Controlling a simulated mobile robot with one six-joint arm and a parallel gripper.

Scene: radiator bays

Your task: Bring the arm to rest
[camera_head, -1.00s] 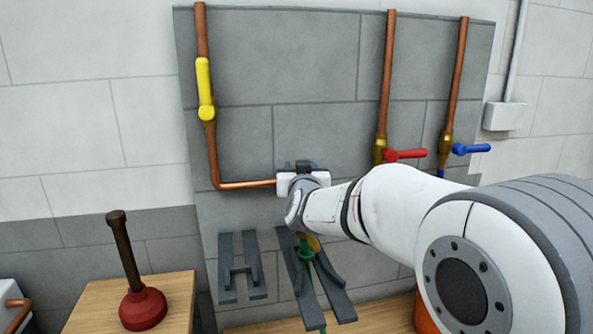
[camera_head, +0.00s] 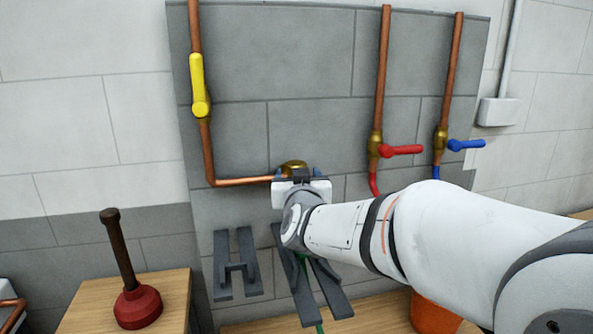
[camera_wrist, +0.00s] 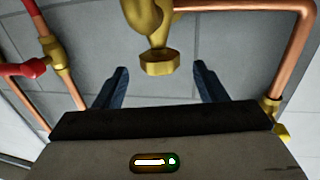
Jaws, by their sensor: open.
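My gripper (camera_wrist: 161,82) is open and empty in the wrist view, its two dark blue fingers apart. A brass fitting (camera_wrist: 158,55) with a hexagonal end lies beyond and between the fingers, apart from them as far as I can tell. In the head view my arm (camera_head: 350,235) reaches in from the right, and my gripper (camera_head: 302,176) is in front of the brass fitting (camera_head: 293,166) at the end of the copper pipe. The gripper body hides part of the fitting there.
A yellow-handled valve (camera_head: 199,85) is at left, a red-handled (camera_head: 400,150) and a blue-handled valve (camera_head: 465,145) at right. Grey brackets (camera_head: 236,265) are mounted below. A plunger (camera_head: 137,305) stands on a wooden top (camera_head: 75,318). An orange bucket (camera_head: 435,315) is under my arm.

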